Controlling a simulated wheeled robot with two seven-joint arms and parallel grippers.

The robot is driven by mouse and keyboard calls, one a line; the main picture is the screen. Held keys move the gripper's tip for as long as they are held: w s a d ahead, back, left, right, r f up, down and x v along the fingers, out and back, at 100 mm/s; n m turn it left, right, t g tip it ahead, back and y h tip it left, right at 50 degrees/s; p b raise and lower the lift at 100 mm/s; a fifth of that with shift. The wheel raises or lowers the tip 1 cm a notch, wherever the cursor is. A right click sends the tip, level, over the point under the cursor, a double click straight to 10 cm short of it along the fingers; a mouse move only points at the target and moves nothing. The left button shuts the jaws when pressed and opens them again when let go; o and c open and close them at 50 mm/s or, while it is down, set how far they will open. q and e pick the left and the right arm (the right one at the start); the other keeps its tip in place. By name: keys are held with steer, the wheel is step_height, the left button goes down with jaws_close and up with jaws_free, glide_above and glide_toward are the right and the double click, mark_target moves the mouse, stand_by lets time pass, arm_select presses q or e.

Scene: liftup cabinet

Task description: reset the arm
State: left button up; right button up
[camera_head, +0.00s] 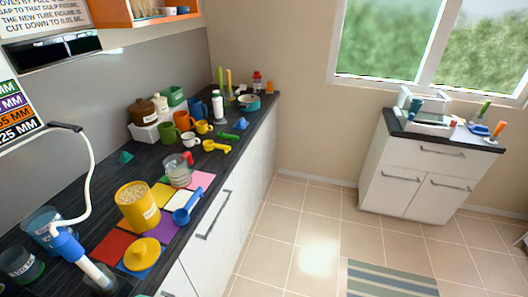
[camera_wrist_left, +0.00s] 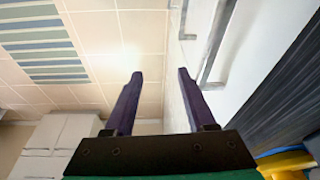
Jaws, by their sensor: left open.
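My left gripper (camera_wrist_left: 160,78) shows in the left wrist view. Its two dark purple fingers stand apart with nothing between them, so it is open and empty. Pale floor tiles and a white cabinet front show beyond the fingers. The dark counter edge (camera_wrist_left: 285,95) lies at the right of that view. Neither of my arms shows in the head view. My right gripper is not in view.
In the head view, the dark counter (camera_head: 100,185) along the left wall holds a yellow canister (camera_head: 138,208), a glass measuring cup (camera_head: 178,170), coloured squares and several mugs. A white cabinet (camera_head: 425,175) stands at the right. The tiled floor (camera_head: 305,220) between is clear, with a striped mat (camera_head: 390,280).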

arm_select(q)
steer(key=s+f+b, duration=0.1)
steer(key=s+f, duration=0.2)
steer(key=f, duration=0.5)
steer(key=s+a+f+g+b, duration=0.1)
steer(key=s+f, duration=0.2)
steer(key=f, duration=0.5)
steer(key=s+f+b, duration=0.1)
steer(key=s+f, duration=0.2)
steer(key=f, duration=0.4)
steer(key=s+a+f+g+b, duration=0.1)
steer(key=s+a+f, duration=0.1)
steer(key=s+f, duration=0.6)
steer(key=s, duration=0.3)
steer(key=shift+a+f, duration=0.15)
steer(key=shift+f, duration=0.25)
